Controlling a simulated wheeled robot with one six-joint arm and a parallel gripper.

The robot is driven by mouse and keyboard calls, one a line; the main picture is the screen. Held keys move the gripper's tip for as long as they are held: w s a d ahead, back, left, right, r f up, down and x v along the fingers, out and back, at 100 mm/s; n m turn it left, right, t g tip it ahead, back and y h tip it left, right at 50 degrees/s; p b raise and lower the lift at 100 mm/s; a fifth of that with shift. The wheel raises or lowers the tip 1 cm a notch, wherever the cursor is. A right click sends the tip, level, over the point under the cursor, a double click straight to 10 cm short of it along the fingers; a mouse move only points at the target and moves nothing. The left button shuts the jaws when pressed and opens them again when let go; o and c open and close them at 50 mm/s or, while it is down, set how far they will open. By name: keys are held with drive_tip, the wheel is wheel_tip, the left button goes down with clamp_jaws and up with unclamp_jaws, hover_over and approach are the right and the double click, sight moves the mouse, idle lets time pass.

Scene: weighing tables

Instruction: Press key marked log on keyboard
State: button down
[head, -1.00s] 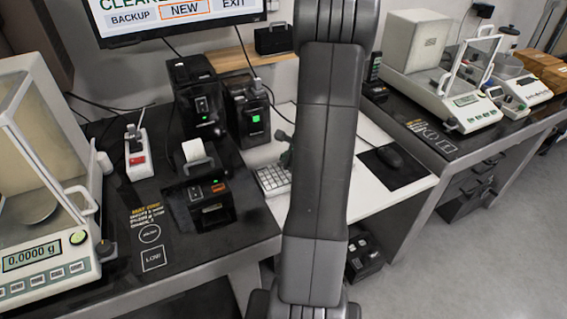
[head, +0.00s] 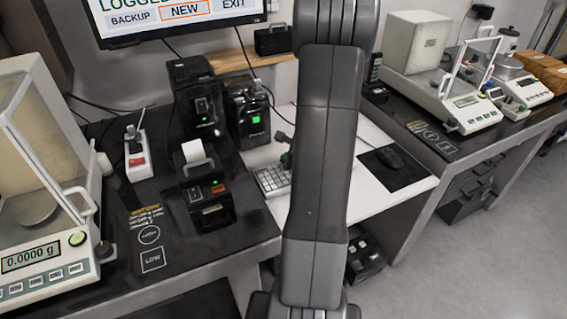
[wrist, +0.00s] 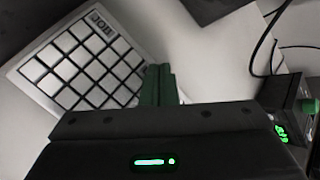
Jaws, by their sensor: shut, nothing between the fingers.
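The keyboard (head: 270,181), a pale pad with square keys, lies on the white desk and is partly hidden by my arm in the head view. I cannot tell whether the fingertips touch a key. In the head view a small part of my gripper (head: 287,158) shows beside my arm. The monitor (head: 180,14) shows text beginning "LOGGED".
A small printer (head: 207,204) and dark devices (head: 247,118) stand left of the keyboard. A mouse (head: 389,157) lies on a dark mat at the right. Balances stand on both side tables. Cables and a device (wrist: 290,105) show at the right of the wrist view.

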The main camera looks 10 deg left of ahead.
drive_tip(key=shift+r, duration=0.55)
drive_tip(key=shift+p, duration=0.3)
wheel_tip(320, 180, up, 5)
drive_tip(key=p, duration=0.4)
drive_tip(key=shift+s, duration=0.1)
idle(0.4)
